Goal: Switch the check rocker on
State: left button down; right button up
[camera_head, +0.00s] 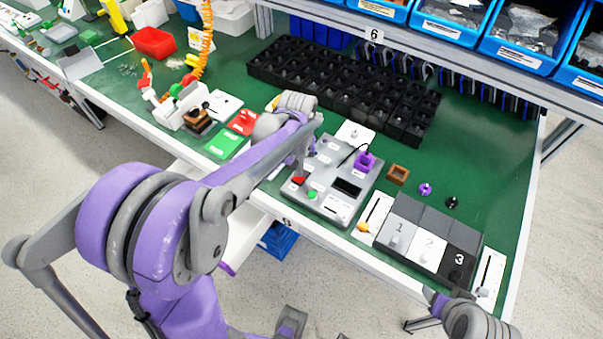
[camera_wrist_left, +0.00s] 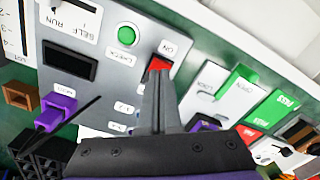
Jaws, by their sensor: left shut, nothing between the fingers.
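My left gripper (camera_wrist_left: 156,78) is shut and empty. Its tips are at the rocker and cover its lower part in the wrist view; I cannot tell whether they touch it. In the head view my left gripper (camera_head: 301,168) is over the panel's left side. Part of my right arm's end (camera_head: 470,318) shows at the bottom right.
A green button (camera_wrist_left: 127,35) sits beside the rocker. A purple plug piece (camera_wrist_left: 55,112) with a black cable is on the panel. Green and red PASS/FAIL blocks (camera_head: 223,144) lie left of it.

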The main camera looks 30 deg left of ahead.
pick_arm(q)
jog(key=shift+f+b, duration=0.65)
jog(key=shift+f, duration=0.3)
dwell(0.7)
jog(key=shift+r, duration=0.15)
jog(key=shift+r+p, duration=2.1)
jog(key=shift+r, duration=1.3)
jog(key=s+d+m+t, duration=0.2)
jog(key=s+d, duration=0.1)
jog(key=s, duration=0.4)
jog(key=s+d+r+m+t, duration=0.1)
jog(key=s+d+m+t, duration=0.2)
jog(key=s, duration=0.5)
jog(key=shift+s+d+r, duration=0.15)
jog(key=shift+d+r, duration=0.15)
jog(key=shift+d, duration=0.1)
